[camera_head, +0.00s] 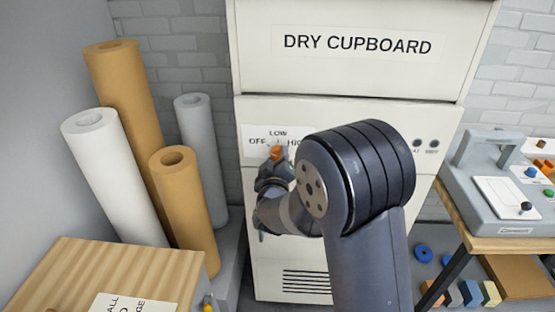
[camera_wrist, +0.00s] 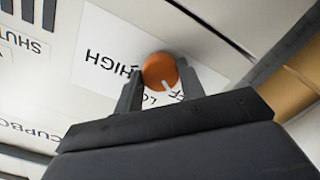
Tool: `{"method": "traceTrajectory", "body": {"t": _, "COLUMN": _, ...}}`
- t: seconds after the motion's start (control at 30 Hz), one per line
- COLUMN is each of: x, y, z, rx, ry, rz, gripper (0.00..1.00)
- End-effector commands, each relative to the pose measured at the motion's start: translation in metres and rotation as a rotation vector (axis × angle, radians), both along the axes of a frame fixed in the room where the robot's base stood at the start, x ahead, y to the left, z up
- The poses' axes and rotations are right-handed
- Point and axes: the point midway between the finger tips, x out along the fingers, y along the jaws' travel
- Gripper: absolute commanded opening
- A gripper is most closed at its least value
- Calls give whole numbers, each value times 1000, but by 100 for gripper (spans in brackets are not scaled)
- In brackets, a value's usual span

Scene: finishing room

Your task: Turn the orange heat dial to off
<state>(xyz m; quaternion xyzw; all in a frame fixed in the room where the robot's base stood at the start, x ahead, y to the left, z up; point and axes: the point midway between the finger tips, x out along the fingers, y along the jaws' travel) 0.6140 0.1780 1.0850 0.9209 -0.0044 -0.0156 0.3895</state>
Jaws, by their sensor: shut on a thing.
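The orange heat dial (camera_head: 276,152) is on the front of the dry cupboard (camera_head: 350,72), by a white label (camera_head: 257,141) reading OFF, LOW and HIGH. In the wrist view the dial (camera_wrist: 159,69) shows between the two fingers of my gripper (camera_wrist: 160,84), which is shut on it. The dial's white mark points to the lower right in that view, near partly hidden letters of LOW and OFF. In the head view my gripper (camera_head: 274,168) is at the dial's lower edge, and my arm hides the right part of the label.
Paper rolls stand at left, the nearest a brown roll (camera_head: 182,205), beside a wooden-topped surface (camera_head: 105,275). At right a bench (camera_head: 500,243) holds a grey unit (camera_head: 490,180). Two dark round fittings (camera_head: 425,143) sit on the cupboard right of my arm.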

Motion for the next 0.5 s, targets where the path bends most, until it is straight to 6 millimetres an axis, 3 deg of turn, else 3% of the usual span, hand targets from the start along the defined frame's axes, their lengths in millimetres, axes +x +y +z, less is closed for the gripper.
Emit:
{"method": "traceTrajectory", "body": {"t": 0.3, "x": 0, "y": 0, "z": 0, "rx": 0, "ry": -1, "rz": 1, "gripper": 59}}
{"method": "traceTrajectory", "body": {"t": 0.5, "x": 0, "y": 0, "z": 0, "rx": 0, "ry": -1, "rz": 1, "gripper": 59}}
